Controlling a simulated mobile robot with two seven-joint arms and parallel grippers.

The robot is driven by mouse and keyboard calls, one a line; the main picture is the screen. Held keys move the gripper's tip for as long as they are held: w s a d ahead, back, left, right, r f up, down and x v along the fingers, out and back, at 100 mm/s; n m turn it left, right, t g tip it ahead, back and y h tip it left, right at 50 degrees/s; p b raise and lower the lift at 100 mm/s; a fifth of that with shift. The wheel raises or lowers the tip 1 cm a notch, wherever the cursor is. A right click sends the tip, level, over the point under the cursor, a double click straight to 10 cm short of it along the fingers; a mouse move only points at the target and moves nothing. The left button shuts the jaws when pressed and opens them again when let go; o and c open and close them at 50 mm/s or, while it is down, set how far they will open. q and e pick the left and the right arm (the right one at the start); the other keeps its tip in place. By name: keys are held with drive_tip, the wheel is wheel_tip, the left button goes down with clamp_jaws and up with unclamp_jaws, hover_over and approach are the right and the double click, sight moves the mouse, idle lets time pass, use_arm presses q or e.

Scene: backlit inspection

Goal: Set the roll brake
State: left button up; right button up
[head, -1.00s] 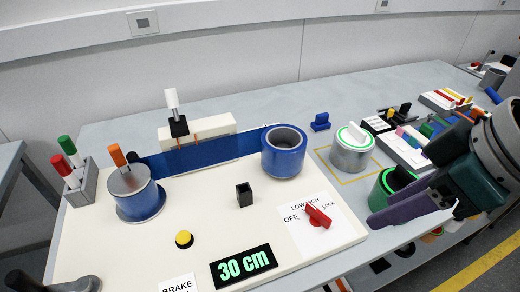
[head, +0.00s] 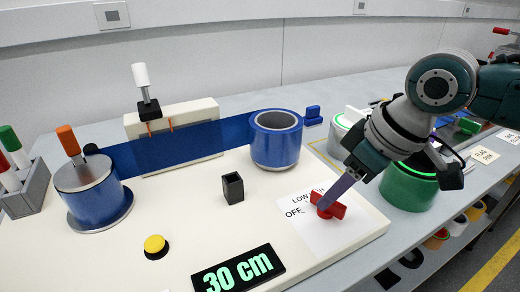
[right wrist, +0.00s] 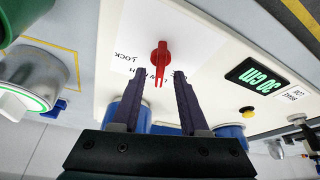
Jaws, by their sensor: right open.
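The red brake knob (head: 328,206) sits on a white label card (head: 318,235) at the board's right end. OFF and part of LOW show on the card in the head view; the arm hides the rest. My right gripper (head: 338,192) comes down over the knob from the right, and one purple finger covers part of it. In the right wrist view the jaws (right wrist: 159,75) are open, with the red knob (right wrist: 160,58) lined up between and just beyond the tips. I cannot tell whether they touch it or which mark it points at. My left gripper is out of view.
A blue web (head: 180,148) runs between the left roll (head: 97,200) and the right roll (head: 276,142). A black display (head: 238,271) reads 30 cm, near a yellow button (head: 156,246). A black square post (head: 232,187) stands mid-board. A green container (head: 408,188) is under my right arm.

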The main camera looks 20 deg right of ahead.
drive_tip(key=shift+x, duration=0.95)
clamp_jaws()
